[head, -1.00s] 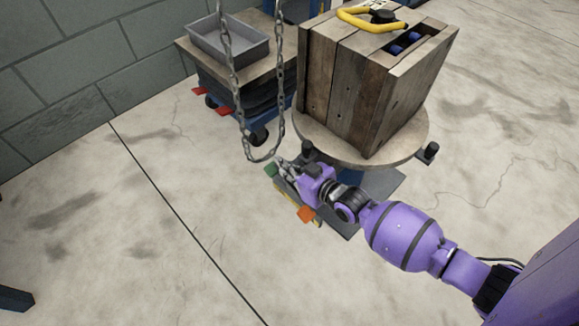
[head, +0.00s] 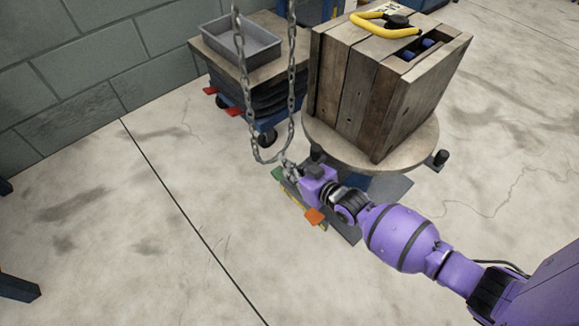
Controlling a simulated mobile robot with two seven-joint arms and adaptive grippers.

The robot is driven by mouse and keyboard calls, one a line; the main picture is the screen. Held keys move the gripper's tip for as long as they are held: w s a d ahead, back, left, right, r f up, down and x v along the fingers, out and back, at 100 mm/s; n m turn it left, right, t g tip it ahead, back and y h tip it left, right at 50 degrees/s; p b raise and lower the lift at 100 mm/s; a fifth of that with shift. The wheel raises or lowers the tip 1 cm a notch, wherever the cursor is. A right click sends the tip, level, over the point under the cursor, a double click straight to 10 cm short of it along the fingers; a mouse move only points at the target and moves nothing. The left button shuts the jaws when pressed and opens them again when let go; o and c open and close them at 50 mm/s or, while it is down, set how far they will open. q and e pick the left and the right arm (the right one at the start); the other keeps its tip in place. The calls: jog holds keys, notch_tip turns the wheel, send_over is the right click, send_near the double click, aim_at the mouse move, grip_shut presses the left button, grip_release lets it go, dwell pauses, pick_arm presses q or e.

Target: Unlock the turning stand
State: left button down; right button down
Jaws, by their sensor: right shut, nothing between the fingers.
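The turning stand has a round wooden top (head: 424,151) on a dark grey base plate (head: 391,188). A green pedal (head: 277,173) and an orange pedal (head: 314,216) stick out at the left side of its base. A tall wooden mould box (head: 345,88) with a yellow handle (head: 377,27) stands on the top. My right gripper (head: 286,164) is shut and empty, low beside the green pedal and left of the round top. I cannot tell if it touches the pedal. My right arm hides part of the base. My left gripper is out of view.
A chain (head: 243,80) hangs in a loop just above my right gripper. A lift cart (head: 264,73) with a grey tray (head: 240,41) stands behind, by the block wall (head: 90,70).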

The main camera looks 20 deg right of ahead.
jog(key=v, duration=1.2)
